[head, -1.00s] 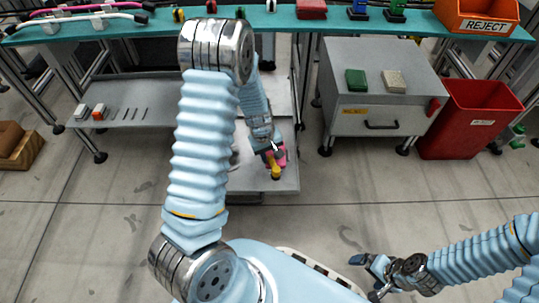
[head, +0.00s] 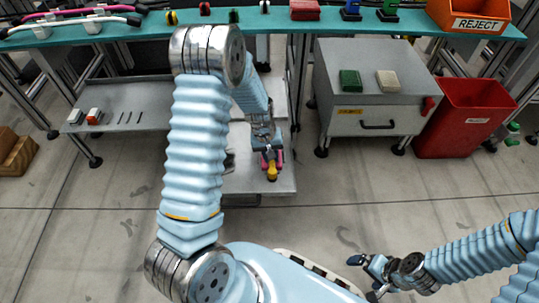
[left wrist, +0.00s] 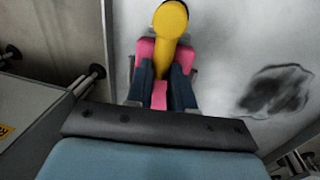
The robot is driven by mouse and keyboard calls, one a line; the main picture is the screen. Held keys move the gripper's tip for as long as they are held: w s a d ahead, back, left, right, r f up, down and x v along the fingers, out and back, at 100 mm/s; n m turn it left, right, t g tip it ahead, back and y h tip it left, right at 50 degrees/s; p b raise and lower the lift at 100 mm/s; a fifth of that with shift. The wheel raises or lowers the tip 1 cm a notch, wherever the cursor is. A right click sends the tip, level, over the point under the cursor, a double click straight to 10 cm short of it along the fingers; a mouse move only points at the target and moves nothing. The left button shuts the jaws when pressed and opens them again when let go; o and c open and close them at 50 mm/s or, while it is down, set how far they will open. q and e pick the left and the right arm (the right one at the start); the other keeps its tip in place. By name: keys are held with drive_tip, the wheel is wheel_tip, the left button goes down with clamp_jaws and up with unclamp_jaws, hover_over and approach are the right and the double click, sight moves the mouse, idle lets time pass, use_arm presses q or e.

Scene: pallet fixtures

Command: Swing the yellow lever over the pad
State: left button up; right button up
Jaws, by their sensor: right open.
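The yellow lever (head: 271,172) has a round end and stands over pink parts on the low grey shelf. In the left wrist view the lever (left wrist: 162,50) rises between the dark blue fingers of my left gripper (left wrist: 161,75), which look shut on it. Pink parts (left wrist: 146,50) show beside and below the lever. My left gripper (head: 267,155) also shows small in the head view. A dark patch (left wrist: 275,92) lies on the grey surface to the right; I cannot tell whether it is the pad. My right gripper (head: 369,274) is open and empty above the floor.
A grey box (head: 375,90) with green and beige blocks stands right of the lever, beside a red bin (head: 468,120). A teal bench (head: 270,24) runs above at the back. A grey tray (head: 130,105) is at the left. The floor in front is clear.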

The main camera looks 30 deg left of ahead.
use_arm(q)
drive_tip(key=shift+o, duration=0.7)
wheel_tip(320, 180, up, 14)
drive_tip(key=s+a+p, duration=0.1)
drive_tip(key=p, duration=0.2)
drive_tip(key=shift+a+f, duration=0.2)
drive_tip(key=shift+a, duration=0.2)
